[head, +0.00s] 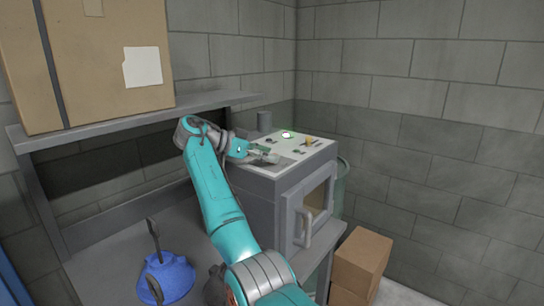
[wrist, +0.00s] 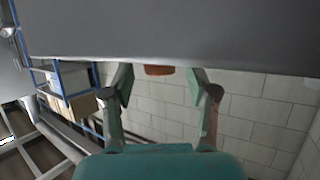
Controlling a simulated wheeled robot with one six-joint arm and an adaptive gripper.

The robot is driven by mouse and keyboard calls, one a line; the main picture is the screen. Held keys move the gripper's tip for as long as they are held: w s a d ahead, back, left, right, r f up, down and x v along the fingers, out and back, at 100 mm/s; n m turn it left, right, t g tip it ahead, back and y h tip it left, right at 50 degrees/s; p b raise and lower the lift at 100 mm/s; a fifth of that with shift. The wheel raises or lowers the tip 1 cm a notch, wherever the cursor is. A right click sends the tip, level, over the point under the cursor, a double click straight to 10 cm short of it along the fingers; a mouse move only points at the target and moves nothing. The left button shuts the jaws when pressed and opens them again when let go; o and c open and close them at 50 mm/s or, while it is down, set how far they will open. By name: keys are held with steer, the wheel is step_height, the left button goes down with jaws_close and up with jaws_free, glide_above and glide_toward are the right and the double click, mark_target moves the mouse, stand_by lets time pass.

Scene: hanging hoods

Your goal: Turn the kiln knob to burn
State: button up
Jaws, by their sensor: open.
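The kiln (head: 262,215) is a grey box with a pale sloped top panel (head: 290,158) and a front door with a handle. Small controls sit on the panel, among them an orange-yellow knob (head: 308,141); its marks are too small to read. My gripper (head: 270,156) is over the panel's left part, left of that knob. In the wrist view my gripper (wrist: 160,84) has its fingers apart with nothing between them touching both. A reddish-brown piece (wrist: 158,70) shows between the fingertips, against a grey surface; I cannot tell whether it is the knob.
A large cardboard box (head: 105,65) sits on the shelf (head: 130,120) at upper left. A blue object (head: 168,280) lies on the bench left of my arm. Cardboard boxes (head: 360,262) stand right of the kiln. Block walls close off the back and right.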

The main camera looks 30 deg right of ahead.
steer(key=v, duration=1)
steer(key=shift+a, duration=0.1)
steer(key=shift+s, duration=0.1)
